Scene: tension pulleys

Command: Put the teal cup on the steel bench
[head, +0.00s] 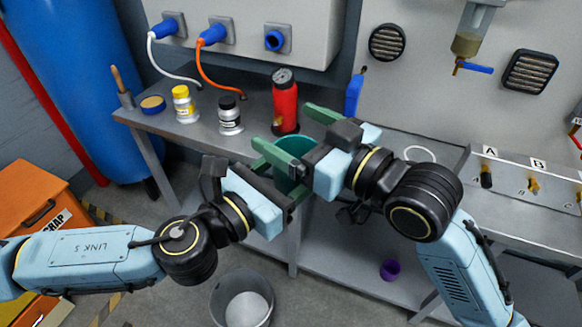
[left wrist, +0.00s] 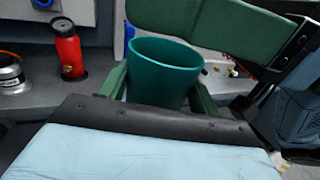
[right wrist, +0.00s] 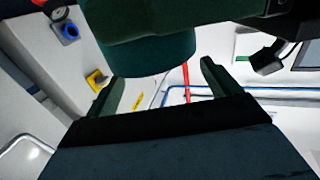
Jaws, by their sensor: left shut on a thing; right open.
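The teal cup (head: 293,145) is held above the floor in front of the bench, its open rim facing up. My left gripper (left wrist: 160,92) is shut on the cup (left wrist: 165,70), with a finger on either side. My right gripper (head: 284,128) is open, its fingers reaching around the cup's upper part from the right.
A red bottle (head: 285,103), a black-capped jar (head: 230,118) and a yellow-capped jar (head: 184,105) stand on the bench. A labelled valve panel (head: 520,180) is on the right. A grey bucket (head: 228,292) and an orange cabinet (head: 35,190) stand lower left.

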